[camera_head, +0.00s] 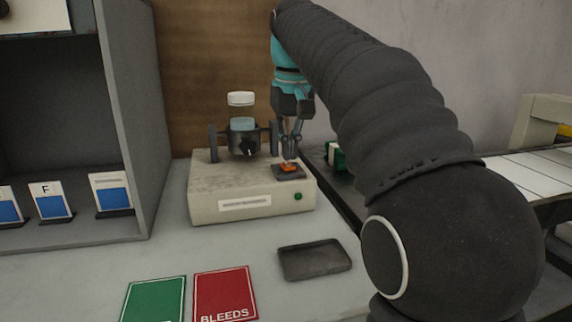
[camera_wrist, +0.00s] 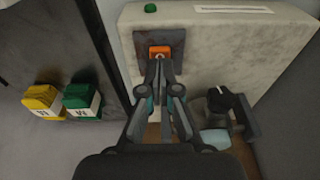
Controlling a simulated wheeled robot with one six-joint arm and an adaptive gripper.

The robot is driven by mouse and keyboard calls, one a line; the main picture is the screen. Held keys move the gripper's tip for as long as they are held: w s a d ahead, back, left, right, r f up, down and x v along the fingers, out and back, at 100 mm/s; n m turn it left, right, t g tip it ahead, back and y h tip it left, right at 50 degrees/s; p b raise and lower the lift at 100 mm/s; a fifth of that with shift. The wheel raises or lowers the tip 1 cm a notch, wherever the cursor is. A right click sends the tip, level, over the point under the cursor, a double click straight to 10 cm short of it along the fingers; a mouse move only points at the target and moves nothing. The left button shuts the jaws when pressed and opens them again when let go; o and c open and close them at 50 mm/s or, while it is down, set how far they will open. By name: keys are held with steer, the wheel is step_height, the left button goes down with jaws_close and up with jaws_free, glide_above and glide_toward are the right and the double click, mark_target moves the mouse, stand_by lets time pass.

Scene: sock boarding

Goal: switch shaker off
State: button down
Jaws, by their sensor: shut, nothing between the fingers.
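The shaker (camera_head: 243,188) is a pale box on the bench with a label and a small green light (camera_head: 298,196) on its front. On its top right is an orange switch (camera_head: 289,167) set in a dark plate. A clamp (camera_head: 243,139) on the shaker holds a jar with pale blue content and a white lid (camera_head: 240,98). My gripper (camera_head: 291,157) is shut and empty, pointing down at the switch. In the wrist view its fingertips (camera_wrist: 158,66) are at the edge of the orange switch (camera_wrist: 162,50); I cannot tell whether they touch it.
An empty dark tray (camera_head: 314,259) lies in front of the shaker. A green card (camera_head: 154,299) and a red "BLEEDS" card (camera_head: 224,294) lie at the front. A grey shelf (camera_head: 127,120) stands left. Yellow (camera_wrist: 42,100) and green (camera_wrist: 81,99) blocks sit beside the shaker.

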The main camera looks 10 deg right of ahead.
mark_target(290, 166)
steer(key=shift+f+b, duration=0.55)
steer(key=shift+f, duration=0.4)
stand_by(0.5)
steer(key=shift+r, duration=0.1)
step_height(290, 166, up, 3)
steer(key=p, duration=0.3)
steer(key=shift+f, duration=0.2)
steer(key=shift+r, duration=2.15)
